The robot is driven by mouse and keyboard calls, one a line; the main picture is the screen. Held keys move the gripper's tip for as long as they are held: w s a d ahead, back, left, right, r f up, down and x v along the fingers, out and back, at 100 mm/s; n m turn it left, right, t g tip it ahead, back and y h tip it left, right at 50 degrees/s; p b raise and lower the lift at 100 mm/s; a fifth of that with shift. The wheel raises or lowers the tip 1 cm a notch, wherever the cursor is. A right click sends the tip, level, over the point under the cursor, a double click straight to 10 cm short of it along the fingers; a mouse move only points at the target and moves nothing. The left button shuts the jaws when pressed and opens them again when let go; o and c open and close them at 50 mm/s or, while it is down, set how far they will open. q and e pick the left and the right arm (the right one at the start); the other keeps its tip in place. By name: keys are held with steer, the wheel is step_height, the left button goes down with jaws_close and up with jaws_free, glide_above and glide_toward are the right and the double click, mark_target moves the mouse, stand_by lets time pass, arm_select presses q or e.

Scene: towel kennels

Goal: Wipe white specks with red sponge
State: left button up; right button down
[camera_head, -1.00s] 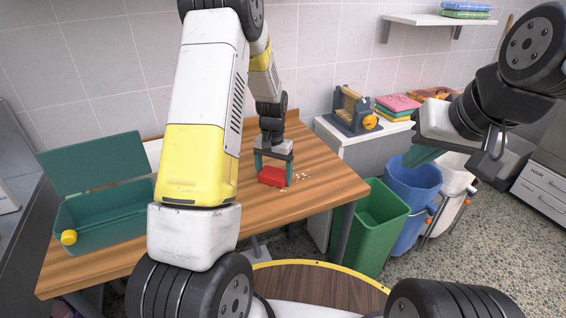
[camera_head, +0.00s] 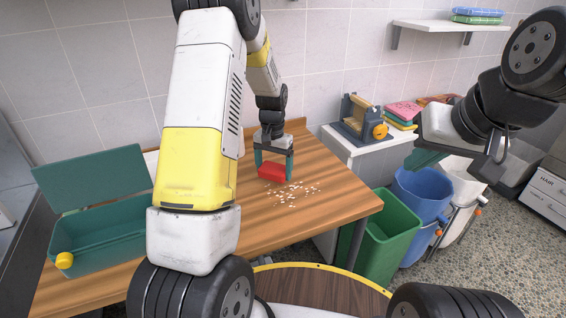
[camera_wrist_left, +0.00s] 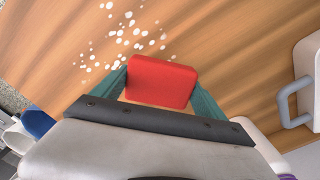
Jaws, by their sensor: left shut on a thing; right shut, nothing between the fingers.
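The red sponge (camera_head: 272,172) is held between the teal fingers of my left gripper (camera_head: 273,168), over the wooden table (camera_head: 330,200). In the left wrist view the sponge (camera_wrist_left: 160,82) sits between the two fingertips. I cannot tell whether it touches the table. The white specks (camera_head: 292,194) are scattered on the wood just in front of the sponge and to its right; they also show in the left wrist view (camera_wrist_left: 130,38), beside the sponge and apart from most of it. My right gripper (camera_head: 424,158) is shut and empty, raised at the right above the bins.
An open teal box (camera_head: 100,235) with a yellow knob stands at the table's left. A green bin (camera_head: 388,235), a blue bin (camera_head: 420,195) and a white bin (camera_head: 462,190) stand right of the table. A side cabinet holds a grey-yellow device (camera_head: 362,122) and folded towels (camera_head: 404,112).

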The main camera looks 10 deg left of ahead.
mark_target(273, 168)
arm_select(q)
steer(key=shift+r, duration=2.65)
steer(key=shift+f, duration=0.1)
